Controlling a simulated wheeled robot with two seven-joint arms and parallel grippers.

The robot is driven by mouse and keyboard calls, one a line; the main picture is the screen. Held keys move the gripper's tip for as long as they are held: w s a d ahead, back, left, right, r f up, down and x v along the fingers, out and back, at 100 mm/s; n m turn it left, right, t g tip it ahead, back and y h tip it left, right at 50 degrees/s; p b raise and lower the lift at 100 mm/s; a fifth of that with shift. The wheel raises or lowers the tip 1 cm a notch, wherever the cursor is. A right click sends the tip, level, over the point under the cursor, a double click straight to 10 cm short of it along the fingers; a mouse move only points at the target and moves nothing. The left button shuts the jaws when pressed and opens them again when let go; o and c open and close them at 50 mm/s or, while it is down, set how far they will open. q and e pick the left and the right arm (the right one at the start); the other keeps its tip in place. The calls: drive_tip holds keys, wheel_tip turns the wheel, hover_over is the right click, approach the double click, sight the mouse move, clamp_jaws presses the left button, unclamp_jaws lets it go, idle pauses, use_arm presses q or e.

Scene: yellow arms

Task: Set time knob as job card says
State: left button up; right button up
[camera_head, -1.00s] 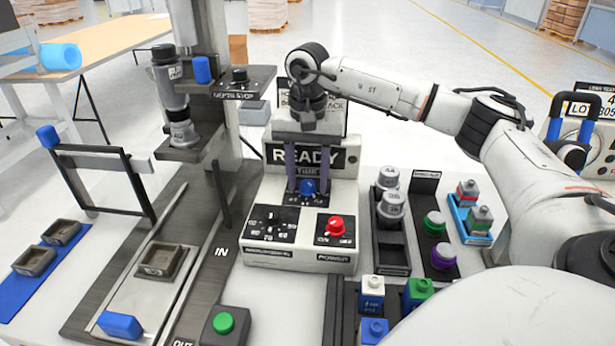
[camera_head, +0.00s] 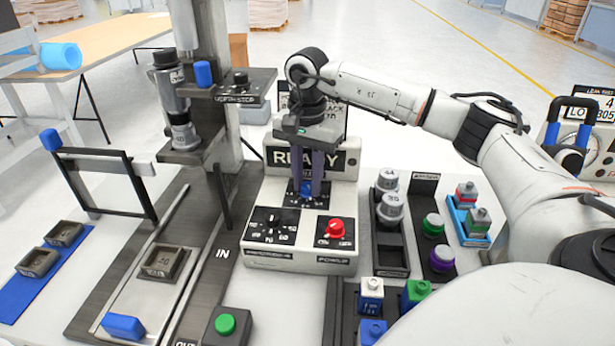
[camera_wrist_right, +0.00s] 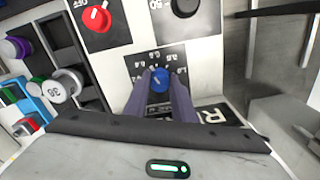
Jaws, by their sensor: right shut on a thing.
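The control box (camera_head: 262,258) stands in the middle of the bench with a READY display partly hidden behind my right gripper. Its blue time knob (camera_head: 307,188) sits on a black dial plate with white marks. My right gripper (camera_head: 308,190) points down, with its two purple fingers shut on the knob. In the right wrist view the blue knob (camera_wrist_right: 160,79) lies between the fingertips, and its white pointer line shows. The black dial plate (camera_wrist_right: 142,62) carries small numbers, partly hidden by the fingers. The job card cannot be made out. My left gripper is not in view.
A red power knob (camera_head: 335,228) and a black knob dial (camera_head: 273,223) sit at the box's front. The press column (camera_head: 205,110) stands at left. A green button (camera_head: 225,324) is in front.

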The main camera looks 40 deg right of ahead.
sight(307, 184)
drive_tip(key=m+p, duration=0.1)
drive_tip(key=m, duration=0.5)
drive_tip(key=shift+w+r+p, duration=0.1)
drive_tip(key=shift+p, duration=0.2)
drive_tip(key=m, duration=0.5)
drive_tip(key=shift+d+m, duration=0.1)
drive_tip(key=shift+m, duration=0.3)
drive_tip(key=o, duration=1.1)
drive_tip(key=shift+c, duration=0.2)
wheel_tip(307, 184, up, 10)
drive_tip(key=shift+r, duration=0.15)
